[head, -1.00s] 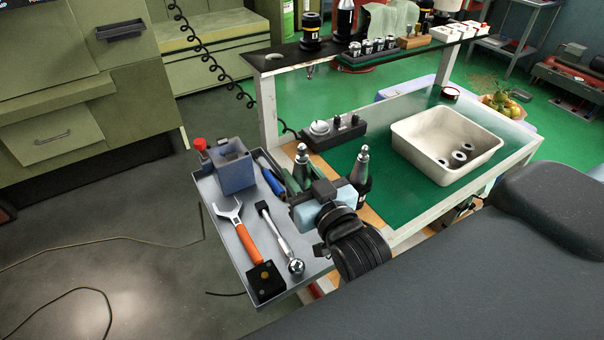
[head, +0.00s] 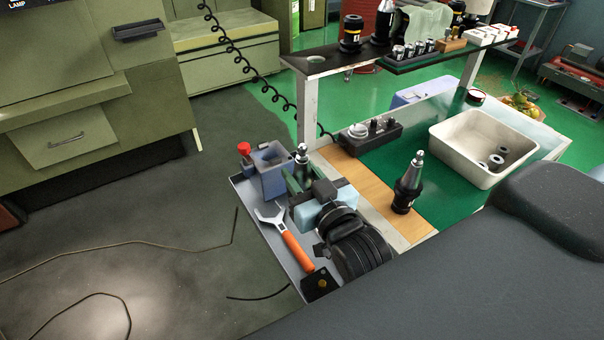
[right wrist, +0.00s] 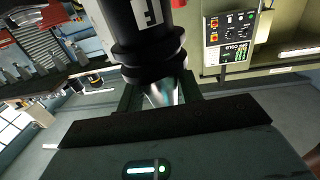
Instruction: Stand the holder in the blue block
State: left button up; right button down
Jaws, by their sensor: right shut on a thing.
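The blue block (head: 270,180), a grey-blue box with an opening in its top, stands at the far end of the grey tray (head: 240,187). My right gripper (head: 303,178) is shut on a dark tool holder (head: 302,156) with a silver tip, just right of the block. The holder looks upright, tip up; its lower part is hidden behind my gripper. In the right wrist view the holder (right wrist: 147,35) shows large between the fingers (right wrist: 160,95). Whether it touches the block cannot be told. My left gripper is not in view.
A second holder (head: 408,185) stands on the wooden strip (head: 363,185). An orange-handled wrench (head: 296,248) and a black square piece (head: 319,284) lie on the tray. A red-capped item (head: 244,150) stands left of the block. A white bin (head: 470,157) sits on the green mat.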

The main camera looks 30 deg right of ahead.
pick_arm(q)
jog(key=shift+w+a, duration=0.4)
pick_arm(e)
jog(key=shift+w+a+r, duration=0.25)
jog(key=shift+w+a, duration=0.05)
jog(key=shift+a, duration=0.05)
